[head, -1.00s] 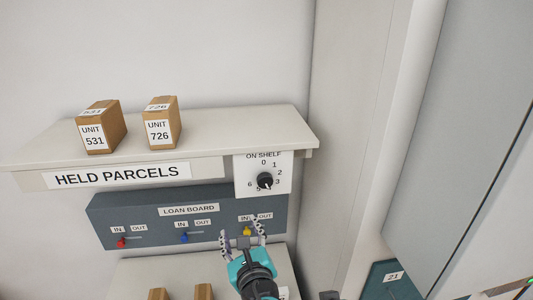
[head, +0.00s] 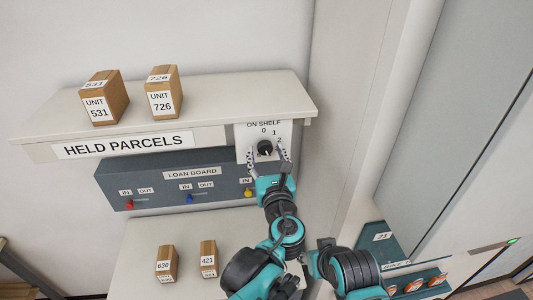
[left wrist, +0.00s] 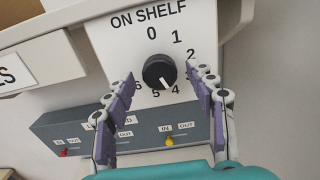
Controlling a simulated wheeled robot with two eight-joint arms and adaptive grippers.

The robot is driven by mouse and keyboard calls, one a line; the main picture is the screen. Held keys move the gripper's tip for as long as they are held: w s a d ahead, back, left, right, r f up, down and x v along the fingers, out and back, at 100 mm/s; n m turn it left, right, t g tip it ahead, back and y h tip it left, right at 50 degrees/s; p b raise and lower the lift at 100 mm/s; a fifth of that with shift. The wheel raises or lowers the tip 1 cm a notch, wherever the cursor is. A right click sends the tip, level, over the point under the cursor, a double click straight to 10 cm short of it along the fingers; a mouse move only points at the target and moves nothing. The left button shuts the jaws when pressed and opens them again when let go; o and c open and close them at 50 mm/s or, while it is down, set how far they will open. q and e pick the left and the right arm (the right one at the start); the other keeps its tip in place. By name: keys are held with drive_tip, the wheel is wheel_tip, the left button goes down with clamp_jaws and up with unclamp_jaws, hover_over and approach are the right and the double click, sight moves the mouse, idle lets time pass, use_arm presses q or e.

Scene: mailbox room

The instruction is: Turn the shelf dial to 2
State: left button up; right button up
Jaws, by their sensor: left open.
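The ON SHELF dial is a white plate (head: 284,132) with a round black knob (head: 265,148) at the right end of the shelf front. In the left wrist view the knob (left wrist: 160,71) sits among the numbers 0 to 6, and its white mark points down, near the 4. My left gripper (head: 268,164) is open just in front of the dial. In the left wrist view its purple-padded fingers (left wrist: 164,92) stand apart on either side of the knob's lower part, with no contact visible. My right gripper cannot be seen; only part of that arm shows at the lower right.
The held-parcels shelf (head: 215,103) carries two boxes, UNIT 531 (head: 105,97) and UNIT 726 (head: 163,92). Below is the grey loan board (head: 165,184) with red, blue and yellow sliders. A lower shelf (head: 135,240) holds boxes 630 (head: 166,263) and 421 (head: 208,259). A wall stands at right.

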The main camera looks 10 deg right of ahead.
use_arm(q)
drive_tip(key=c, duration=1.2)
drive_tip(key=shift+o, duration=0.2)
drive_tip(key=shift+n, duration=0.3)
drive_tip(key=n+b, duration=0.1)
drive_tip(key=n, duration=0.2)
drive_tip(key=n+b, duration=0.1)
drive_tip(key=n, duration=0.3)
drive_tip(key=n+b, duration=0.1)
drive_tip(key=n, duration=0.3)
drive_tip(key=shift+d, duration=0.1)
drive_tip(key=shift+n+b, duration=0.35)
drive_tip(key=shift+n, duration=1.75)
